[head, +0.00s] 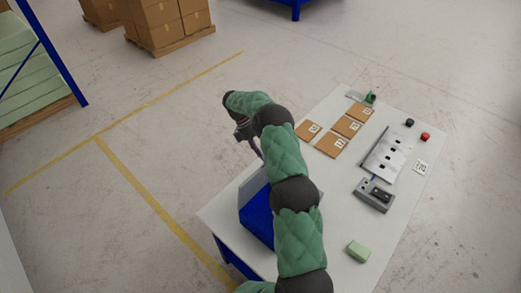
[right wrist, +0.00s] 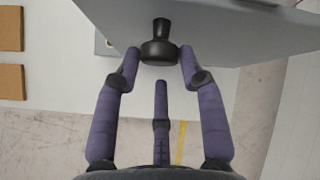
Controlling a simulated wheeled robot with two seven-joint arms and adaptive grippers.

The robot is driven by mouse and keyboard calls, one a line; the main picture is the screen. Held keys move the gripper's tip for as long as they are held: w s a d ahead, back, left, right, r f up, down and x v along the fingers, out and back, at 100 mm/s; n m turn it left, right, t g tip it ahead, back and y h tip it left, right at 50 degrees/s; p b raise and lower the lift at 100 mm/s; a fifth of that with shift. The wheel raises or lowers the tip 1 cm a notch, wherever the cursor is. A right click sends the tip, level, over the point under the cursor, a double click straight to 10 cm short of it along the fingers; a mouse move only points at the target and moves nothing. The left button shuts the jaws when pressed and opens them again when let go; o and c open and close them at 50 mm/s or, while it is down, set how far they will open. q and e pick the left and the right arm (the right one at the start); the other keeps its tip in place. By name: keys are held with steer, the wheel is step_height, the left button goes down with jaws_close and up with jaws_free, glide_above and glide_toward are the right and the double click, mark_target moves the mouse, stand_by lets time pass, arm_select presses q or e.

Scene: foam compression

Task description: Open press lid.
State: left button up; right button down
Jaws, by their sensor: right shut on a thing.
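The press has a blue body (head: 257,216) at the left edge of the white table, partly hidden behind my right arm. Its grey lid (head: 252,187) shows beside the arm and looks tilted up from the blue body; its exact angle is hard to tell. In the right wrist view the grey lid (right wrist: 240,32) fills the top, with a black knob (right wrist: 160,28) on it. My right gripper (right wrist: 160,58) has its purple fingers around this knob, shut on it. In the head view the right gripper (head: 248,139) is mostly hidden behind its own wrist. My left gripper is not in view.
On the white table (head: 318,177) are several brown foam pieces (head: 332,144), a metal plate with slots (head: 387,155), a grey device (head: 376,195), a green block (head: 358,251), and black (head: 409,122) and red (head: 425,136) buttons. Floor left of the table is clear.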

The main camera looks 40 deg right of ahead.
steer(key=shift+f, duration=0.3)
steer(key=c, duration=0.9)
jaws_free()
steer(key=v, duration=0.7)
steer(key=shift+w+d+r, duration=0.15)
steer(key=shift+w+r, duration=0.1)
